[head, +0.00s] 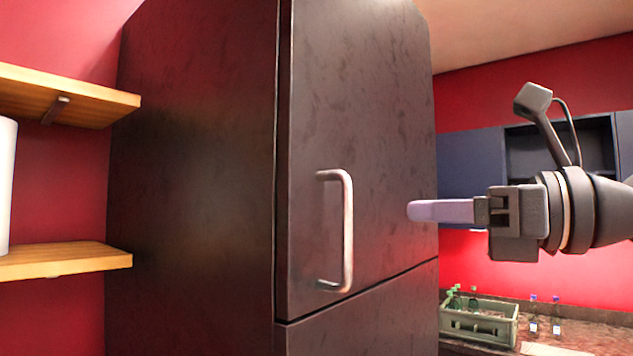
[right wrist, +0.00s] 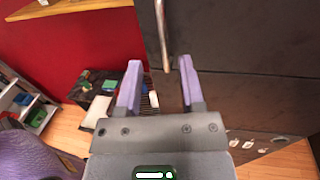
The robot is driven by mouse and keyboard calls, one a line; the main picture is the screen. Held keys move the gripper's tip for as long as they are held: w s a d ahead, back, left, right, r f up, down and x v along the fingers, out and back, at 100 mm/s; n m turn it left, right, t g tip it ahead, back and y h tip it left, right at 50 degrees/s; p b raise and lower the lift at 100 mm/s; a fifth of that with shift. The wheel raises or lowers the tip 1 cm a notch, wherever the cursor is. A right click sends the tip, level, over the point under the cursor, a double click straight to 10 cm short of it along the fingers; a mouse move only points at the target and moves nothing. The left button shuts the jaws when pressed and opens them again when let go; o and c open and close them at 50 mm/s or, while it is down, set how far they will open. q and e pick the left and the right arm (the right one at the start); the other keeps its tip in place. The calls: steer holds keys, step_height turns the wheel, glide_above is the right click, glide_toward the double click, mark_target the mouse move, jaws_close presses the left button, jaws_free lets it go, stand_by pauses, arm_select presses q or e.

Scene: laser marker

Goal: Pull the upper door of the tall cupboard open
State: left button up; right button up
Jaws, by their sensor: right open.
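The tall dark cupboard has an upper door (head: 385,120) that is shut, with a narrow seam above the lower door. A silver bar handle (head: 347,230) stands upright near the door's left edge. My right gripper (head: 412,210) is in front of the door, to the right of the handle in the head view, and apart from it. In the right wrist view its two purple fingers (right wrist: 160,72) are spread and empty. The handle (right wrist: 162,35) shows there beyond the fingertips, roughly in line with the gap between them. My left gripper is not in view.
Wooden shelves (head: 70,262) are on the red wall at left, with a white roll (head: 6,185) on the lower one. A green crate (head: 480,322) and small bottles stand on the counter at right. Blue wall cabinets (head: 470,165) hang behind my right arm.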

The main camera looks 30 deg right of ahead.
mark_target(352, 206)
steer(key=p+x, duration=0.6)
steer(key=x, duration=0.2)
steer(key=shift+w+r+p, duration=0.15)
steer(key=shift+r+p, duration=0.05)
steer(key=shift+p, duration=0.15)
steer(key=shift+w+a+f, duration=0.2)
steer(key=shift+w+f, duration=0.1)
steer(key=shift+w, duration=0.1)
jaws_close()
stand_by(0.5)
